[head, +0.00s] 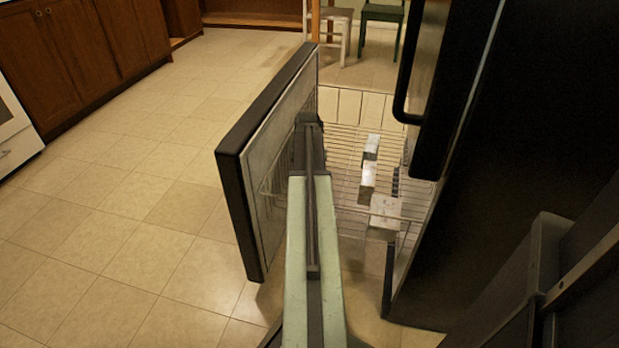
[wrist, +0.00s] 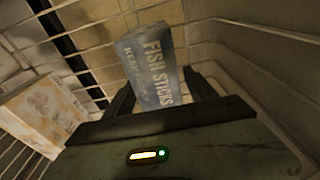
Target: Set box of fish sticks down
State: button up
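The box of fish sticks (wrist: 152,66) is grey-blue, with its name in pale letters, in the middle of the wrist view. My gripper (wrist: 160,82) has one dark finger close along each side of the box and appears shut on it. The box is tilted in the view, above or against the wire basket; I cannot tell whether it touches the wires. In the head view my gripper (head: 309,125) is at the far end of my pale green arm, inside the pulled-out freezer drawer. My arm hides the held box there.
A white and orange box (wrist: 42,112) lies left of my gripper. The drawer front (head: 262,165) stands left, the dark fridge (head: 510,180) right.

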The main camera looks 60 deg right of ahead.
jog(key=shift+r, duration=0.1)
jog(key=r+p, duration=0.4)
jog(key=a+r+p, duration=0.1)
jog(key=r+p, duration=0.7)
jog(key=shift+s+a+r, duration=0.15)
jog(key=shift+s+a, duration=0.05)
